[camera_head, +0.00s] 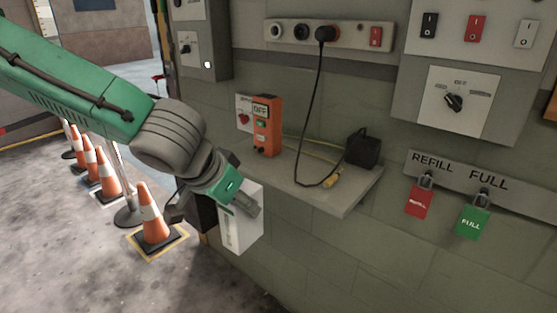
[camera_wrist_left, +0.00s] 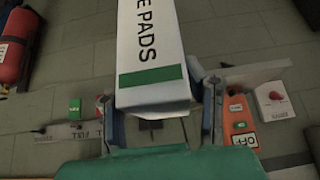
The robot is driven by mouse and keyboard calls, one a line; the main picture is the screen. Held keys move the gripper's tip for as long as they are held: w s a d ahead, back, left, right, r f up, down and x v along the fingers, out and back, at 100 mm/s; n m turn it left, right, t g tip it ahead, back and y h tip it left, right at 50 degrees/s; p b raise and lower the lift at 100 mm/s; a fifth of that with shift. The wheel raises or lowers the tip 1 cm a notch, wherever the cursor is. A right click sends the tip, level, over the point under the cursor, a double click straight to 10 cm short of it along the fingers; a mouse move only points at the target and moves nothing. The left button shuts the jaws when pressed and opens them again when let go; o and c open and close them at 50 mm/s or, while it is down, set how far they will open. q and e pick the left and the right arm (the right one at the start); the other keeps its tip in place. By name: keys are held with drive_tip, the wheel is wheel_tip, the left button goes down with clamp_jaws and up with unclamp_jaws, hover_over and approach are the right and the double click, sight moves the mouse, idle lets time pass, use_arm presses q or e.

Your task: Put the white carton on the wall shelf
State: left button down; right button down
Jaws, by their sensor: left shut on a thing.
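The white carton (camera_head: 249,228) is in my left gripper (camera_head: 243,203) in the head view, held off the floor. It appears left of and lower than the wall shelf (camera_head: 350,197), and I see no contact with it. In the left wrist view the carton (camera_wrist_left: 150,40) shows a green band and the word "PADS". The left gripper's fingers (camera_wrist_left: 158,105) are shut on its two sides there. The gripper hides part of the carton in the head view. My right gripper is not in view.
An orange box (camera_head: 266,126) marked "OFF" stands at the shelf's left part. A black adapter (camera_head: 363,148), a dark cable and a yellow connector (camera_head: 332,180) lie to the right. Bare shelf shows near the front edge. Traffic cones (camera_head: 153,218) stand on the floor left.

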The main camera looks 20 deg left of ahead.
use_arm(q)
drive_tip(key=w+d+r+p, duration=0.1)
drive_tip(key=w+r+p, duration=0.5)
drive_tip(key=w, duration=0.5)
drive_tip(key=w+d+r+p, duration=0.1)
drive_tip(key=w+r+p, duration=0.4)
drive_tip(key=w+r, duration=0.5)
drive_tip(key=shift+h, duration=0.3)
drive_tip(key=f, duration=0.7)
drive_tip(key=w+f, duration=0.1)
drive_tip(key=f, duration=0.3)
drive_tip(key=shift+a+p, duration=0.25)
drive_tip(key=shift+p, duration=0.05)
drive_tip(key=shift+s+a+f, duration=0.1)
drive_tip(key=shift+a+f, duration=0.05)
drive_tip(key=shift+a, duration=0.1)
drive_tip(key=c, duration=0.9)
unclamp_jaws()
drive_tip(key=shift+a, duration=0.3)
